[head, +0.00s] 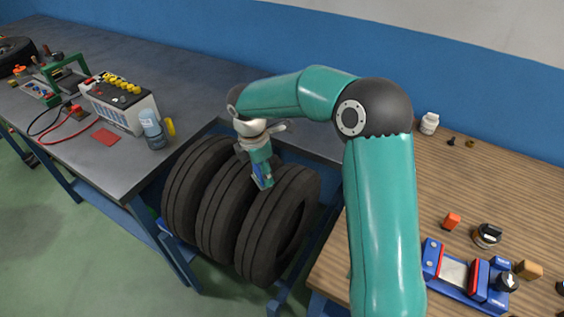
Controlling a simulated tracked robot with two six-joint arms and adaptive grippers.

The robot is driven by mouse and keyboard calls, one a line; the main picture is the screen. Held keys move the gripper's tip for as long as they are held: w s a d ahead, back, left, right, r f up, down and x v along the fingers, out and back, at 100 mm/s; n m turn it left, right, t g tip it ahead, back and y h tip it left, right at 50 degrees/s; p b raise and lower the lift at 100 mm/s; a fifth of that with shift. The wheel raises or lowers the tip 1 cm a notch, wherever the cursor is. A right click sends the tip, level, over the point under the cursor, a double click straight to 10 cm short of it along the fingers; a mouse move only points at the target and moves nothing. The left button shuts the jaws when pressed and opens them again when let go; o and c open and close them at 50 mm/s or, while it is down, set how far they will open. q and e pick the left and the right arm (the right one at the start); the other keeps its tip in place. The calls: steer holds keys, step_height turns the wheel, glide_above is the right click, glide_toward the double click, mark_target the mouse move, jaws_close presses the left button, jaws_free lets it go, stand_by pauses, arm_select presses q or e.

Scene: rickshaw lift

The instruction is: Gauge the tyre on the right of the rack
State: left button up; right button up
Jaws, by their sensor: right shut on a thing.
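Three dark tyres stand upright side by side in a blue rack (183,262) between two benches. The left tyre is (186,190), the middle tyre (221,205) and the right tyre (268,235). My right gripper (258,162) is over the top of the right tyre, near the gap to the middle one. It is shut on a small blue gauge (264,180) that points down at the right tyre's tread. I cannot tell whether the gauge's tip touches the rubber. My left gripper is not in view.
The dark bench at left holds a battery (120,104), a blue spray bottle (152,130) and a red cloth (106,136). A blue wall runs behind.

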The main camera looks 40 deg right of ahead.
steer(key=s+d+r+n, duration=0.2)
steer(key=d+n, duration=0.3)
steer(key=n, duration=0.1)
steer(key=b, duration=0.6)
glide_above(284, 184)
steer(key=shift+t, duration=0.4)
steer(key=f, duration=0.5)
steer(key=shift+a+f, duration=0.15)
steer(key=shift+a, duration=0.1)
steer(key=shift+f, duration=0.15)
steer(key=shift+f+b, duration=0.5)
stand_by(1.2)
step_height(284, 184, up, 7)
steer(key=p, duration=0.7)
